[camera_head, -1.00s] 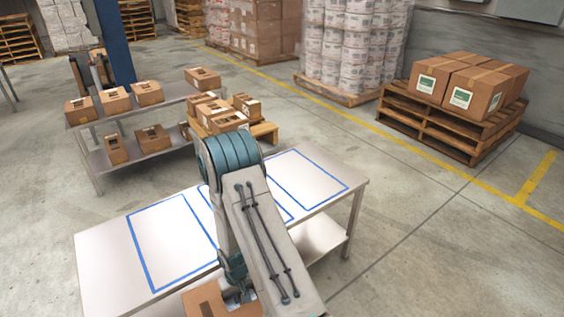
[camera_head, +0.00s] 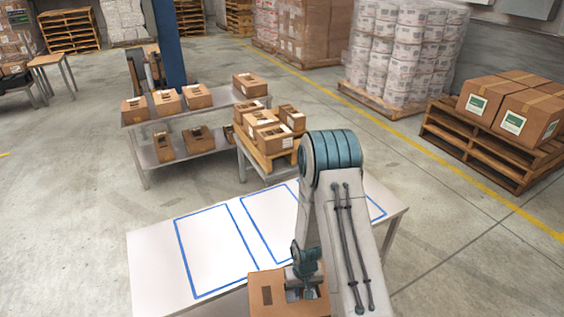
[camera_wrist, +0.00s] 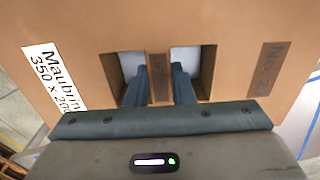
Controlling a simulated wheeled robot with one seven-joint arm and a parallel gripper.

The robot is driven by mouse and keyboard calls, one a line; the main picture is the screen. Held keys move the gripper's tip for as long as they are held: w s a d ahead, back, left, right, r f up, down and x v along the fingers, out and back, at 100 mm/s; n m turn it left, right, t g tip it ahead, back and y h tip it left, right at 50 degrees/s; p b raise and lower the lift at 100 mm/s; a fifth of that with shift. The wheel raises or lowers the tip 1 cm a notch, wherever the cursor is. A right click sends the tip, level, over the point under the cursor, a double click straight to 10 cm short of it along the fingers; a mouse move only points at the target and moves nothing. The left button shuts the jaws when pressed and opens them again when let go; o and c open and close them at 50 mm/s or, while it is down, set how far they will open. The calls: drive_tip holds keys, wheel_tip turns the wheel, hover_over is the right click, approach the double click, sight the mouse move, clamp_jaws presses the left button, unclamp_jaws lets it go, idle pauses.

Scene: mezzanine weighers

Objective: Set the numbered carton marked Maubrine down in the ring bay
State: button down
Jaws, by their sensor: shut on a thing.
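My gripper (camera_head: 304,287) is shut on a brown carton (camera_head: 265,303), low in the head view. In the wrist view, the fingers of my gripper (camera_wrist: 161,82) reach into two square cut-outs and pinch the strip between them. This carton (camera_wrist: 95,40) carries a white label (camera_wrist: 55,78) reading "Maubrin…" and "350 x 20…", partly cut off. On the white table (camera_head: 155,257) are blue-outlined bays: a left bay (camera_head: 215,250), a middle bay (camera_head: 268,222) and a right one mostly behind my arm. I see no ring mark in any bay. The carton is at the table's near side; its height above it is unclear.
Behind the table, a low stand (camera_head: 262,167) holds several cartons. A two-level grey shelf (camera_head: 138,155) with more cartons stands left of it. A pallet (camera_head: 470,150) with labelled boxes is at right. The left and middle bays look empty.

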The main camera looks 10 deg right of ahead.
wheel_tip(320, 180, up, 2)
drive_tip(key=shift+r+p, duration=0.1)
drive_tip(key=shift+p, duration=0.6)
drive_tip(key=w+r+m, duration=0.5)
drive_tip(key=r+m, duration=0.2)
drive_tip(key=r, duration=0.5)
drive_tip(key=w+r+m, duration=0.6)
drive_tip(key=r+m, duration=0.1)
drive_tip(key=r, duration=0.6)
drive_tip(key=shift+w, duration=0.3)
